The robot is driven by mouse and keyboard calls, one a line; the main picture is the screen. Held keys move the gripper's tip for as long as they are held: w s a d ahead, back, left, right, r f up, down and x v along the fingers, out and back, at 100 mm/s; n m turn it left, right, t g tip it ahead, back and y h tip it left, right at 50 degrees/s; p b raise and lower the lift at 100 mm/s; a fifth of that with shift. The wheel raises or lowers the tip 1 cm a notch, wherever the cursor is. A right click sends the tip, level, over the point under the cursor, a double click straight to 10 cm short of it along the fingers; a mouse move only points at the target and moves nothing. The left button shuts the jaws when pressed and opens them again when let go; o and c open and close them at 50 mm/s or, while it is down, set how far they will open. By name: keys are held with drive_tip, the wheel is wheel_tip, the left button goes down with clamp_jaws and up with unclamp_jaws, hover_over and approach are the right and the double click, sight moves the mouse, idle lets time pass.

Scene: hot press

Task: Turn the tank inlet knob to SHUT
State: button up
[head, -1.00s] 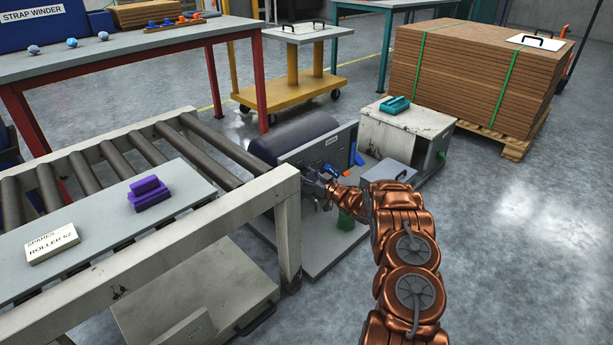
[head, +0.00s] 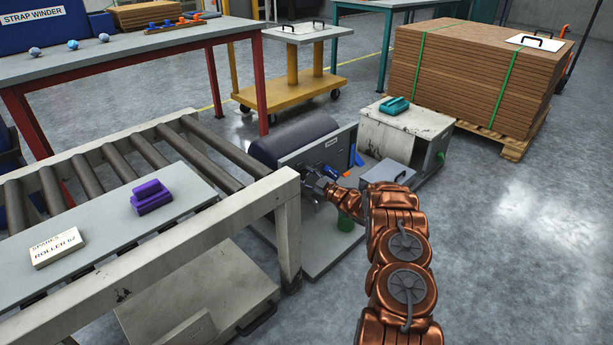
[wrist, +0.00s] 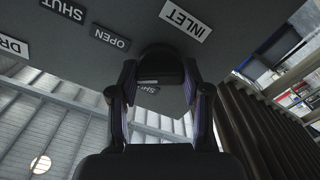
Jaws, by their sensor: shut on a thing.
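The inlet knob (wrist: 160,62) is a dark, rounded piece on the grey panel (wrist: 85,62) in the wrist view, where the panel appears upside down. The fingers of my gripper (wrist: 160,77) are shut on its two sides. The INLET label (wrist: 187,19) is beside the knob. The knob's pointer direction is not clear. In the head view my gripper (head: 322,184) is at the panel front of the dark tank (head: 292,137), and the knob is hidden.
A grey box (head: 388,175) and a worn white cabinet (head: 385,132) stand to the right. The roller conveyor's frame (head: 262,205) is close on the left. Open floor (head: 510,250) lies to the right.

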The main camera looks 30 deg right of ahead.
drive_tip(key=n+p, duration=0.2)
drive_tip(key=n, duration=0.4)
drive_tip(key=shift+a+r+n, duration=0.1)
drive_tip(key=shift+n, duration=0.2)
drive_tip(key=n+p, duration=0.3)
drive_tip(key=n, duration=0.1)
drive_tip(key=shift+n, duration=0.4)
drive_tip(key=o, duration=1.2)
drive_tip(key=shift+c, duration=0.2)
drive_tip(key=shift+s+d+f, duration=0.2)
drive_tip(key=shift+s, duration=0.25)
drive_tip(key=v, duration=1.1)
drive_tip(key=shift+r, duration=0.1)
